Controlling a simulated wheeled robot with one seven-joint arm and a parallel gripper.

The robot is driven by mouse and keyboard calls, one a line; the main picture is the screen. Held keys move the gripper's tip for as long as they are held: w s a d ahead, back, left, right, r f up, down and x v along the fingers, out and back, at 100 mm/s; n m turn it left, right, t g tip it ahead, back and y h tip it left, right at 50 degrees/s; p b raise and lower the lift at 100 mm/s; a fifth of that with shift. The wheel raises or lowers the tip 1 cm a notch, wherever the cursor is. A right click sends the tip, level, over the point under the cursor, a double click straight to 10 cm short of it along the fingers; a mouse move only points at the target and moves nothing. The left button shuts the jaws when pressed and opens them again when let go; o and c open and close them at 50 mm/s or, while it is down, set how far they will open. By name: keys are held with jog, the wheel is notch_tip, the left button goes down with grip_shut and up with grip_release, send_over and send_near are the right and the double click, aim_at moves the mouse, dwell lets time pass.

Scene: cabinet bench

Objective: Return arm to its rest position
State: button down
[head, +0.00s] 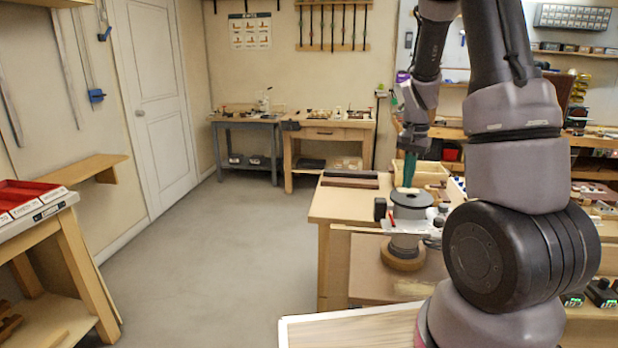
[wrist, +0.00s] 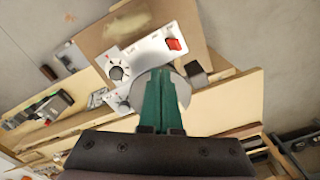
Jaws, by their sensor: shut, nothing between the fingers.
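My gripper (head: 409,170) is at the end of my raised arm in the head view, pointing down over the workbench. Its green fingers (wrist: 163,102) are together with nothing between them in the wrist view. Below the fingertips is a round grey-topped device (head: 411,203) with a white plate; whether the fingertips touch it I cannot tell. In the wrist view the white plate (wrist: 150,55) carries a dial and a red switch. The fingers hide part of the device.
The wooden workbench (head: 335,205) holds a light wooden box (head: 425,172) behind the device. At the left stands a table with red bins (head: 25,193). Two benches stand against the back wall, one with a grey frame (head: 246,130). The floor (head: 215,250) between is clear.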

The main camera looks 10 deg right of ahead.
jog(key=s+a+r+n+t+y, duration=0.15)
jog(key=s+a+r, duration=0.25)
jog(key=r, duration=0.4)
jog(key=s+a+r+n+t, duration=0.1)
jog(key=s+a+r+t, duration=0.2)
jog(key=r, duration=0.5)
jog(key=s+a+r+n+t, duration=0.1)
jog(key=s+a+r, duration=0.1)
jog(key=s+r, duration=0.2)
jog(key=s+a+r+n+t, duration=0.1)
jog(key=s+a+r, duration=0.2)
jog(key=s, duration=0.5)
jog(key=shift+s+r, duration=0.35)
jog(key=shift+r, duration=0.05)
jog(key=shift+n+t, duration=0.25)
